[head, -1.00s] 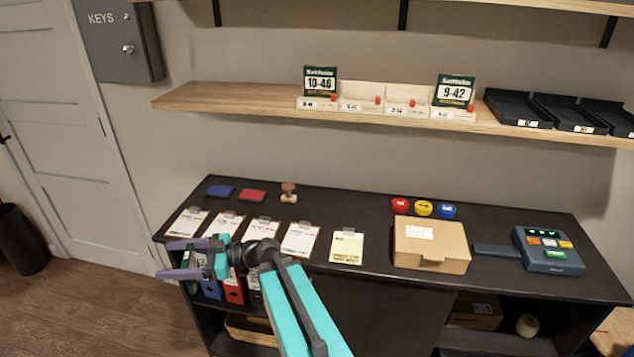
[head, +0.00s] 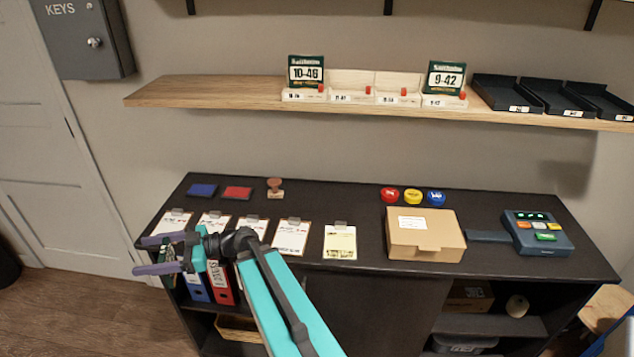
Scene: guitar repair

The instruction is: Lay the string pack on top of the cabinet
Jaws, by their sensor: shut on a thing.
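My gripper (head: 150,256) is at the front left of the dark cabinet (head: 350,193), its purple fingers pointing left. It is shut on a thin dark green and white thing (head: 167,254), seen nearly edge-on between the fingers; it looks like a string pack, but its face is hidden. Two similar green packs stand upright on the wall shelf, one marked 10-46 (head: 306,71) and one marked 9-42 (head: 445,76). The held thing is by the cabinet's front left edge; I cannot tell its exact height above the top.
Ink pads (head: 202,190), a stamp (head: 275,188) and coloured tins (head: 413,196) stand behind. The top's middle back is bare.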

